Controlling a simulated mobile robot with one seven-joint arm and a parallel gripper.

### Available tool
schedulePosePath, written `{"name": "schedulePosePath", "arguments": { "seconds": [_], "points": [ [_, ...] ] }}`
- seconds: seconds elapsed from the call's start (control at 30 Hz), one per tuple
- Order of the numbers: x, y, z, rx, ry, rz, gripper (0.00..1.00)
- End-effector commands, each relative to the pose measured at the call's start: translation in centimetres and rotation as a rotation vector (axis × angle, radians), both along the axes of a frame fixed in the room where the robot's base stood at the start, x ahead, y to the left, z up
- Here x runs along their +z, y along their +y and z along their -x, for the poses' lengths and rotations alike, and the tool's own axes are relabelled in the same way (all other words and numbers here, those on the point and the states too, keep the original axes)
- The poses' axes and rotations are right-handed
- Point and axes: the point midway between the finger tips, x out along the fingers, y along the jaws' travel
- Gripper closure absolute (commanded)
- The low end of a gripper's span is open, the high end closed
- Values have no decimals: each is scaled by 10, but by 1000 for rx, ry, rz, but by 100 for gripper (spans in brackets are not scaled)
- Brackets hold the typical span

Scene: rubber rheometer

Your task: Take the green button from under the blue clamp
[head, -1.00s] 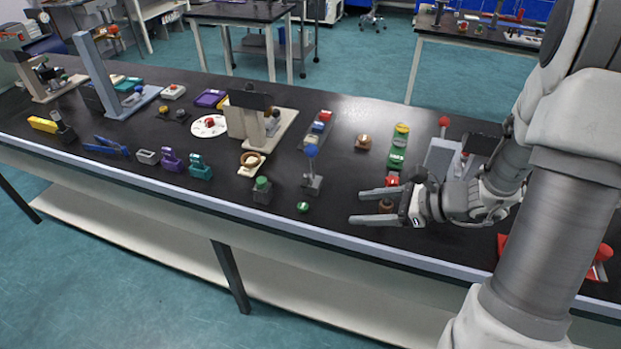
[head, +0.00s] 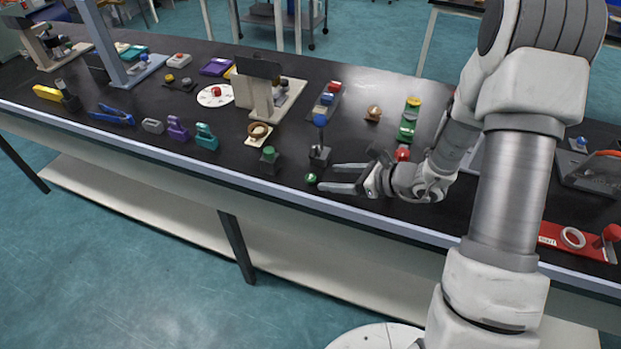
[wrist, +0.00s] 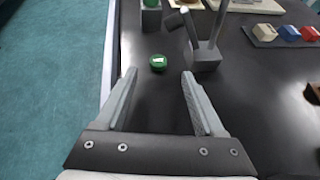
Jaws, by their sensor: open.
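A small round green button (head: 311,179) lies on the black bench near its front edge. In the wrist view the button (wrist: 158,62) sits just beyond my fingertips, between the lines of the two fingers, with a pale mark on top. The blue-knobbed clamp (head: 320,153) stands behind it; its grey base and lever (wrist: 206,58) show right of the button in the wrist view. The button lies beside the clamp with bare bench between them, not under it. My gripper (head: 326,177) is open and empty, low over the bench, fingers pointing at the button.
A grey block with a green top (head: 268,156) stands left of the button. A rack of coloured blocks (head: 326,102) and a brown knob (head: 373,113) lie farther back. The bench's front edge (wrist: 108,60) runs close on the left in the wrist view.

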Motion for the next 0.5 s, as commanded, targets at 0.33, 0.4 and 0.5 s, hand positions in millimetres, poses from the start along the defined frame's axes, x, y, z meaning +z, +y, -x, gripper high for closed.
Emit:
{"name": "schedulePosePath", "arguments": {
  "seconds": [0.33, 0.4, 0.5],
  "points": [
    [-22, 36, -18, 2, 1, 0, 30],
    [-24, 39, -20, 1, 0, 0, 30],
    [-25, 40, -21, 0, -1, 0, 30]
  ]
}}
